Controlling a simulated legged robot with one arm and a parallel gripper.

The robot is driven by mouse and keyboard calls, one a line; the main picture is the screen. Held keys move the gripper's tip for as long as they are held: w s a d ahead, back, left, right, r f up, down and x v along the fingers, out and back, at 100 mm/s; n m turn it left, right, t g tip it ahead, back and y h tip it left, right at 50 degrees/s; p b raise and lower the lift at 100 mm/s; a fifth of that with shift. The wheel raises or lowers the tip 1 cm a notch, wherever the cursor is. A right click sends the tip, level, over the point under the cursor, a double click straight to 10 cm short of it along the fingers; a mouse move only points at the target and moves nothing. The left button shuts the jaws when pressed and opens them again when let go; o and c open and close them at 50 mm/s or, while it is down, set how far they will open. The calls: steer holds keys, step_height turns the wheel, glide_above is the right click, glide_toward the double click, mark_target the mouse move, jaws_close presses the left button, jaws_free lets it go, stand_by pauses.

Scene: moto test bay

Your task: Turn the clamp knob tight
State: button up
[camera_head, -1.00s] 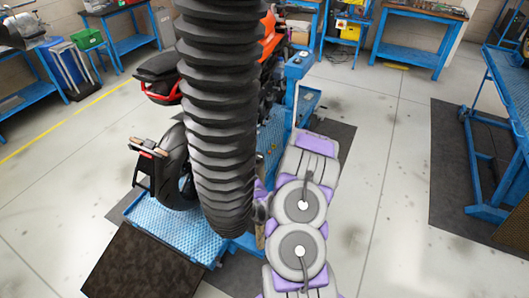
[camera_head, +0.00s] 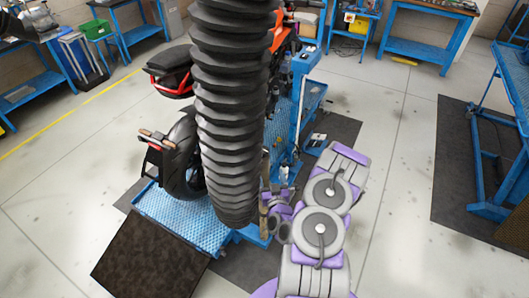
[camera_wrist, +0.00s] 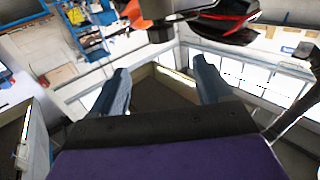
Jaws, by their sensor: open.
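I cannot make out the clamp knob in either view. The motorcycle (camera_head: 183,155) stands on a blue lift (camera_head: 180,222) in the head view, partly hidden behind a thick black ribbed hose (camera_head: 228,110). My grey and purple arm reaches up on the right of the hose. My gripper's end shows small and unclear beside the hose's lower end, close to the lift's right side. In the wrist view my gripper (camera_wrist: 162,82) is open, with two dark fingers apart and nothing between them. A red and black part of the motorcycle (camera_wrist: 225,22) shows beyond them.
A dark brown ramp plate (camera_head: 148,258) slopes at the lift's lower end. A blue post (camera_head: 300,95) rises right of the motorcycle. Blue workbenches (camera_head: 425,38) stand along the back, and another (camera_head: 495,140) at right. The floor between my arm and that bench is clear.

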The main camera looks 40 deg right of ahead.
mark_target(264, 154)
steer(key=b+x, duration=0.8)
steer(key=x, duration=0.6)
steer(key=shift+w, duration=0.25)
steer(key=c, duration=0.9)
